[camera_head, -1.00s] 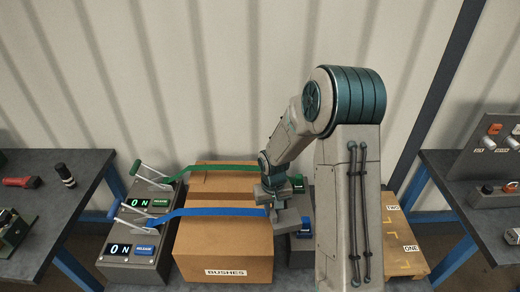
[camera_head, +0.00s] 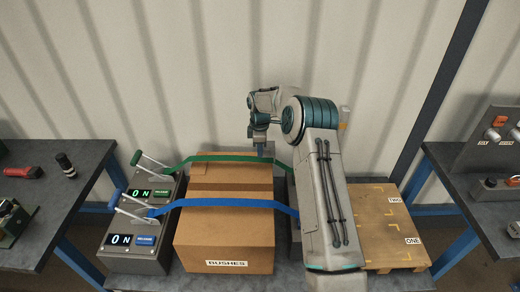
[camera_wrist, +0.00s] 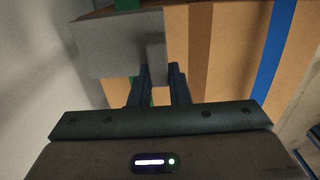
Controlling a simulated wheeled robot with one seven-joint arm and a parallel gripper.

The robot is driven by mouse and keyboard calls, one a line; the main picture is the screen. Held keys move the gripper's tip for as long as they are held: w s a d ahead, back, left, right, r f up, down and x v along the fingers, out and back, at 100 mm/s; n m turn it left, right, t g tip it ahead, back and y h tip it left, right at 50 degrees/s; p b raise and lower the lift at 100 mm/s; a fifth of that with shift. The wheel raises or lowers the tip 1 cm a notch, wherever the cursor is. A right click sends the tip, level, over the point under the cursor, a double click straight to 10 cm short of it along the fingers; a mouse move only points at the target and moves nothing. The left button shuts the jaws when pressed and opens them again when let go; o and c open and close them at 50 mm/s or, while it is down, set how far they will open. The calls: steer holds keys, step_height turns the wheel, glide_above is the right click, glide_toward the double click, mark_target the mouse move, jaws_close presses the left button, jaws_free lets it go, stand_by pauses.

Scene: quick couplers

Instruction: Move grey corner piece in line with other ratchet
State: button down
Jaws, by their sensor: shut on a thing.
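My gripper (camera_wrist: 160,78) is shut on the narrow tab of the grey corner piece (camera_wrist: 105,45) in the wrist view. The head view shows my gripper (camera_head: 262,150) above the far edge of the cardboard boxes, with the piece hard to make out there. The green strap (camera_head: 225,157) runs across the far box from the green ratchet (camera_head: 150,178). In the wrist view the green strap (camera_wrist: 127,5) passes behind the corner piece; contact cannot be told. The blue strap (camera_head: 215,203) crosses the nearer box from the blue ratchet (camera_head: 130,215).
The box labelled BUSHES (camera_head: 224,245) and the far box (camera_head: 230,175) stand close together. A pallet (camera_head: 370,225) with yellow marks is at right. My arm hides the straps' right ends. Side tables (camera_head: 75,205) stand left and right. The wall (camera_head: 150,70) is behind.

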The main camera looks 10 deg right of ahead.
steer(key=shift+d+f, duration=0.1)
stand_by(0.4)
steer(key=shift+f+b, duration=0.2)
steer(key=shift+b, duration=0.15)
steer(key=b, duration=0.3)
glide_above(261, 174)
steer(key=shift+s+f, duration=0.1)
steer(key=shift+f, duration=2.45)
steer(key=shift+f, duration=2.3)
steer(key=c, duration=1.3)
jaws_free()
step_height(261, 174, up, 14)
steer(key=shift+f+b, duration=0.1)
steer(key=shift+b, duration=1)
